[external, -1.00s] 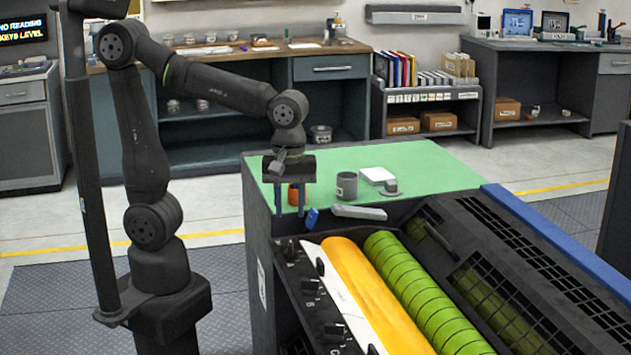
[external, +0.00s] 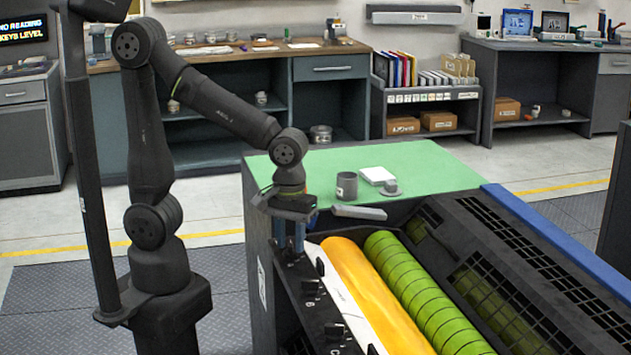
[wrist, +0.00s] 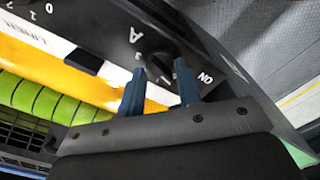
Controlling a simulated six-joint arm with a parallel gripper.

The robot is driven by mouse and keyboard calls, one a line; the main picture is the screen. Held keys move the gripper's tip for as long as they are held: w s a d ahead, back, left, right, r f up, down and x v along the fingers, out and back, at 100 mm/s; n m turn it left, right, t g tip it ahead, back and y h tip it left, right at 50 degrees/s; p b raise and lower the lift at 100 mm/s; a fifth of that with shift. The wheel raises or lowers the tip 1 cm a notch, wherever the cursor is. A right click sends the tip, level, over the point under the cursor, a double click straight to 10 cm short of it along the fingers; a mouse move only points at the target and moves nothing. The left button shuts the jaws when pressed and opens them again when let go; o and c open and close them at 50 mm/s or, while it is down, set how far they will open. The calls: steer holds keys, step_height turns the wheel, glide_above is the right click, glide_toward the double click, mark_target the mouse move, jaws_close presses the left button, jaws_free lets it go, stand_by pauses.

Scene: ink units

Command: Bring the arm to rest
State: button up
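My gripper (external: 289,240) points down over the left end of the machine's control panel (external: 318,300). In the wrist view its two blue fingers (wrist: 160,76) stand apart, with a black knob (wrist: 157,64) between or just beyond their tips. A gap shows beside the knob, and I cannot tell whether either finger touches it. The panel by the knob is marked "A" and "ON". Nothing is seen held in the gripper. My arm is bent at the elbow and reaches right from its base.
A yellow roller (external: 365,290) and a green roller (external: 420,285) lie right of the panel. The green top (external: 430,165) has free room at the right.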

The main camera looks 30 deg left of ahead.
steer(key=m, duration=0.5)
steer(key=shift+m, duration=0.3)
steer(key=m, duration=0.6)
steer(key=o, duration=0.5)
step_height(320, 180, up, 17)
steer(key=m, duration=0.6)
step_height(320, 180, down, 17)
